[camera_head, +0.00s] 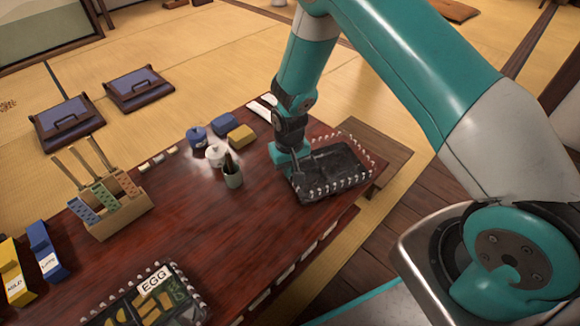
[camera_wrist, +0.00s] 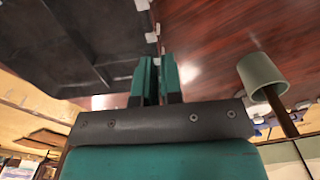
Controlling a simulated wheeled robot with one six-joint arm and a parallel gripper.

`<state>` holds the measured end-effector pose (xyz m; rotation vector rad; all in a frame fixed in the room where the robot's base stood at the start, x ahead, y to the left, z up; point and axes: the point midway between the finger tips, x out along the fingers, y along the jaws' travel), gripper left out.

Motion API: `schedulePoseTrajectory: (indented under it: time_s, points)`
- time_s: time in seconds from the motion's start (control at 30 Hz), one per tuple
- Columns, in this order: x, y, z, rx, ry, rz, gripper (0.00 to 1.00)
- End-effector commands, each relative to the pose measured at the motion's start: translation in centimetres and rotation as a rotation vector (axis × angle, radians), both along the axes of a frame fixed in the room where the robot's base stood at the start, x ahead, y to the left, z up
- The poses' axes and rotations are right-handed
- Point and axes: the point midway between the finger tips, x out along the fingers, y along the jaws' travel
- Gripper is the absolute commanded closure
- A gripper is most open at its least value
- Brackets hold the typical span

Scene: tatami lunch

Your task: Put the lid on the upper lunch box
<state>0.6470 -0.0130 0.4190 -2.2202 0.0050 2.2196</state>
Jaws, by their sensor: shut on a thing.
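The upper lunch box (camera_head: 352,189) sits at the right end of the low table, edged with white studs. A black lid (camera_head: 338,163) lies over or just above it; I cannot tell whether it is fully seated. My gripper (camera_head: 300,165) is at the left side of the lid, its jaws shut on its edge. In the wrist view, the dark ribbed lid (camera_wrist: 85,40) fills the upper left, and my gripper (camera_wrist: 159,80) has its two teal fingers close together at its edge. The contents of the box are hidden.
A grey-green cup (camera_head: 233,178) with dark sticks stands left of my gripper, near a white pot (camera_head: 215,157), a blue pot (camera_head: 196,137) and a yellow block (camera_head: 241,136). A lunch box labelled EGG (camera_head: 152,282) lies at the lower left. A wooden rack (camera_head: 115,212) stands further left. The middle of the table is clear.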

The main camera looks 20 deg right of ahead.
Motion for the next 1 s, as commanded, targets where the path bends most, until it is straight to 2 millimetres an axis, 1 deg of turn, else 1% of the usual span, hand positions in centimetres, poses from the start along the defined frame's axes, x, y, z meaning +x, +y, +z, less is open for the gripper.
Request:
schedulePoseTrajectory:
  time_s: [0.63,1.0]
  points:
    - [-0.13,0.0,-0.25,0.0,0.0,0.0,1.0]
    - [-0.12,-0.01,-0.98,0.0,0.0,0.0,1.0]
